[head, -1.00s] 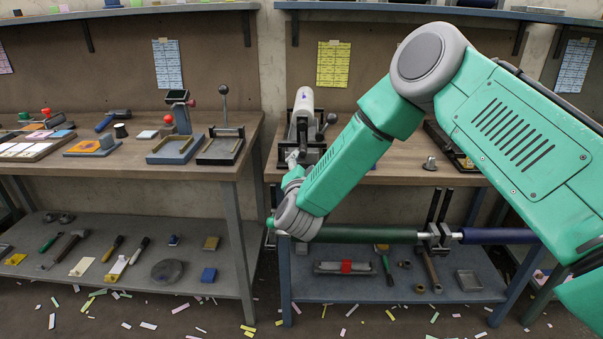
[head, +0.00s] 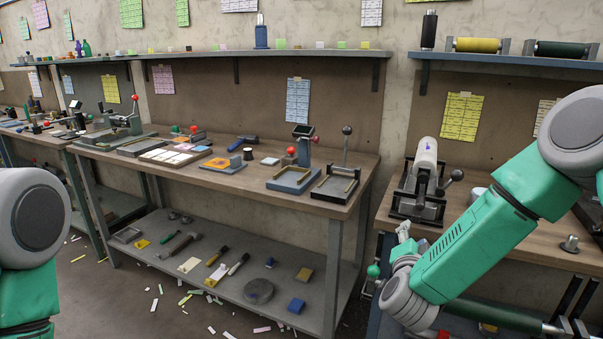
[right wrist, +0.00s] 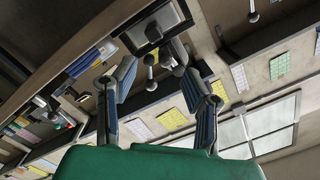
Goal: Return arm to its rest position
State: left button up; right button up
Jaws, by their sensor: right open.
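My right arm (head: 470,250), green and grey, reaches in from the right in the head view, over the front of the right bench. Its gripper (head: 402,240) is mostly hidden behind the grey wrist, in front of a black stand (head: 415,208) that bears a white roll (head: 425,160). In the right wrist view the gripper (right wrist: 156,66) is open, its two fingers apart with nothing seen held between them. My left arm (head: 30,240) shows only in part at the left edge of the head view; its gripper is out of frame.
The middle bench (head: 215,180) carries trays, small tools and a lever device, with more tools on its lower shelf (head: 200,265). A green roll (head: 500,315) lies low under my right arm. Yellow (head: 477,45) and dark green (head: 562,50) rolls rest on the upper shelf.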

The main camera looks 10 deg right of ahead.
jog(key=s+a+f+n+g+y, duration=0.3)
jog(key=s+a+f+n+y, duration=0.15)
jog(key=s+f, duration=0.55)
jog(key=s+a+f+n+g+y, duration=0.35)
jog(key=s+f+n, duration=0.25)
jog(key=s+f, duration=0.4)
jog(key=s+d+f+n+g, duration=0.2)
jog(key=s+g, duration=0.2)
jog(key=s, duration=0.6)
jog(key=s+d+f+n+g, duration=0.2)
jog(key=s+f+g, duration=0.1)
jog(key=s, duration=0.8)
jog(key=shift+s+f+g, duration=0.15)
jog(key=shift+s+g, duration=0.05)
jog(key=shift+g, duration=0.35)
jog(key=shift+n, duration=0.25)
jog(key=shift+c, duration=0.7)
jog(key=shift+d, duration=0.1)
